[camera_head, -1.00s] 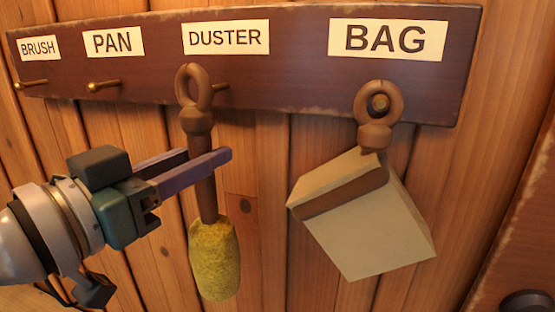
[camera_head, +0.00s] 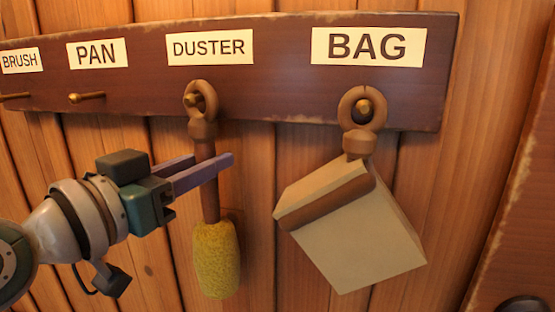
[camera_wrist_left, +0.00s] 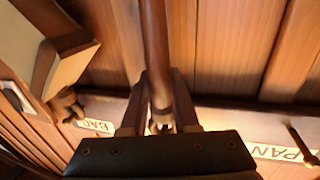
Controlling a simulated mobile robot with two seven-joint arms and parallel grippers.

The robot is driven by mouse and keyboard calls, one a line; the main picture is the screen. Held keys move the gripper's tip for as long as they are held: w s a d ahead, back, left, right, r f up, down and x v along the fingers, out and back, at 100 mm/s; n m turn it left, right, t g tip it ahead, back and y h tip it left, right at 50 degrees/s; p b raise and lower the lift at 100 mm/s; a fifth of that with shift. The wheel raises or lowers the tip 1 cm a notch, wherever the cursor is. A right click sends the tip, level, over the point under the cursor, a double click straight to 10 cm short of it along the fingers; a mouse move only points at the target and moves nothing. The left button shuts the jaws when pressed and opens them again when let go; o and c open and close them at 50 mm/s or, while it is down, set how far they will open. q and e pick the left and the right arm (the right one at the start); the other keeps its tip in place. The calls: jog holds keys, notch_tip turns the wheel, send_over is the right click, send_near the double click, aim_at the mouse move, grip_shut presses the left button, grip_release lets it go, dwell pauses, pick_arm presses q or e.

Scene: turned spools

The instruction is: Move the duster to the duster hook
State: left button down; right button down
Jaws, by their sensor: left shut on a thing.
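The duster (camera_head: 216,258) has a yellow fuzzy head, a brown handle and a ring on top. It hangs head down in front of the board, nearly upright. Its ring is at the duster hook (camera_head: 192,100), a brass peg under the DUSTER label (camera_head: 209,46); the peg's tip shows inside the ring's opening, so the ring looks to be around the peg. My left gripper (camera_head: 208,168) comes from the left and is shut on the handle below the ring. In the left wrist view, the handle (camera_wrist_left: 154,40) runs up from between the fingers (camera_wrist_left: 160,105). My right gripper is not in view.
A beige bag (camera_head: 350,228) hangs by its ring from the BAG peg, right of the duster. The PAN peg (camera_head: 88,97) and BRUSH peg (camera_head: 14,96) are bare. The dark board (camera_head: 275,95) is on a wooden plank wall.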

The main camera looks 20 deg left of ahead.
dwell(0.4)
pick_arm(q)
jog(key=c, duration=0.6)
grip_release()
